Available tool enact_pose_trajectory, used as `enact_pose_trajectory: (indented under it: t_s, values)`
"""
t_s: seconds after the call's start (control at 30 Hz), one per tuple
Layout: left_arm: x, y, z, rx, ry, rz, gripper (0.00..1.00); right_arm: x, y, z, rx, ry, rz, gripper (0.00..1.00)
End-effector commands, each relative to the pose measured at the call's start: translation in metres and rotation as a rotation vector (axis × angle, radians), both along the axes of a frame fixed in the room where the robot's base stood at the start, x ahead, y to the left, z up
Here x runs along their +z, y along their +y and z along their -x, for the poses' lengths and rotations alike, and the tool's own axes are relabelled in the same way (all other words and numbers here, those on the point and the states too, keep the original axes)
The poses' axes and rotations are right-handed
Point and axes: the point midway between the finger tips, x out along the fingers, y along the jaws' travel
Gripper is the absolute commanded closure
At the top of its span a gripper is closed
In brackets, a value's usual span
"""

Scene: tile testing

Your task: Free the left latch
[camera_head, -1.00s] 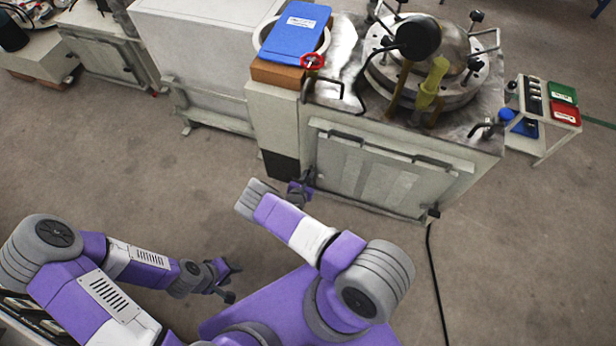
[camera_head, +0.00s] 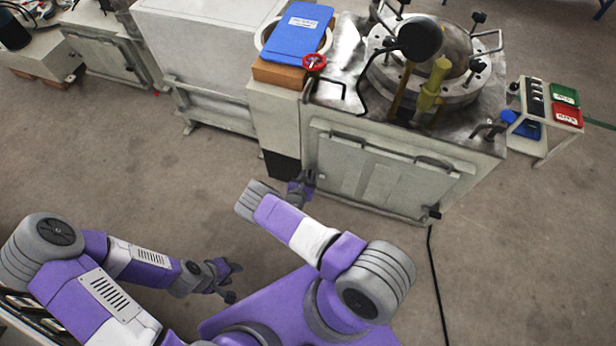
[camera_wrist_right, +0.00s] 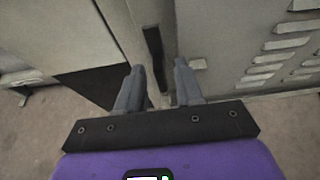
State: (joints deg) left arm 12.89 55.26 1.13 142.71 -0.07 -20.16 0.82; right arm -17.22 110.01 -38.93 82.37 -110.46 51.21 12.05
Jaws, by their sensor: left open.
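In the right wrist view, a dark upright bar (camera_wrist_right: 154,52), perhaps the left latch, stands on the grey cabinet beyond my fingertips. It lies in line with the gap between them, and I cannot tell whether they reach it. My right gripper (camera_wrist_right: 159,72) has its fingers apart with nothing held. In the head view, it is low at the left edge of the cabinet's front door (camera_head: 385,175), partly hidden by its own arm. A dark latch (camera_head: 433,212) shows at the door's lower right. My left gripper (camera_head: 232,281) is open and empty, well away from the cabinet.
A small control stand (camera_head: 540,115) is at the right. A black cable (camera_head: 436,280) runs along the floor. The floor before the cabinet is otherwise clear.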

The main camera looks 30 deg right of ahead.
Motion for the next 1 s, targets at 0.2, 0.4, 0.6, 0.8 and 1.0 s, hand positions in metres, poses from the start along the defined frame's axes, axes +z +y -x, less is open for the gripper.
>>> enact_pose_trajectory:
  t_s: [0.2,0.4,0.6,0.8,1.0]
  values:
    - [0.016,0.0,0.0,0.0,0.0,0.0,0.57,0.014,0.021,0.017,0.002,0.001,-0.001,0.64]
    - [0.028,0.0,0.0,0.0,0.0,0.0,0.57,0.026,0.044,0.036,0.002,0.002,-0.001,0.64]
    - [0.031,0.0,0.0,0.0,0.0,0.0,0.57,0.029,0.053,0.044,0.0,0.001,0.001,0.64]
    - [0.03,0.0,0.0,0.0,0.0,0.0,0.57,0.028,0.053,0.045,0.0,0.001,0.001,0.64]
    - [0.03,0.0,0.0,0.0,0.0,0.0,0.57,0.028,0.053,0.044,0.0,0.001,0.0,0.64]
